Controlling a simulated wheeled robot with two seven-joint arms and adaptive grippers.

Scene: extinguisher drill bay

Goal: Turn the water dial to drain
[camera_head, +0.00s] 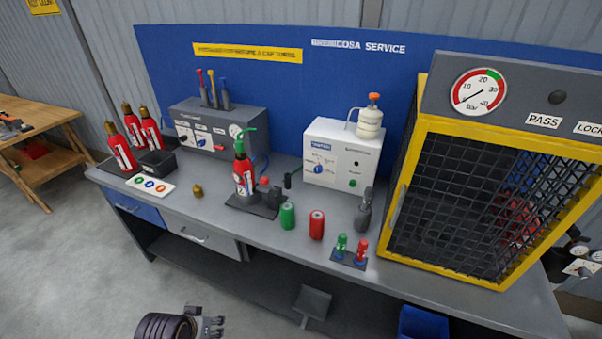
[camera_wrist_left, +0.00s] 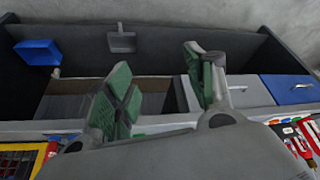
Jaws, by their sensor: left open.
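A white box (camera_head: 342,152) stands on the workbench near the blue back panel. Its front has a blue label and a small blue dial (camera_head: 318,169); the dial's markings are too small to read. My left gripper (camera_head: 212,326) is at the bottom edge of the head view, in front of the bench and well away from the box. The left wrist view shows its two green-padded fingers (camera_wrist_left: 163,88) apart with nothing between them. The dial cannot be made out in that view. My right gripper is not in view.
The workbench (camera_head: 285,255) has drawers in front. A red extinguisher (camera_head: 243,172), green canister (camera_head: 287,216) and red canister (camera_head: 317,225) stand before the white box. A grey box (camera_head: 212,128) is left; a yellow-framed mesh cage (camera_head: 408,150) is right. A blue bin (camera_head: 422,322) sits below.

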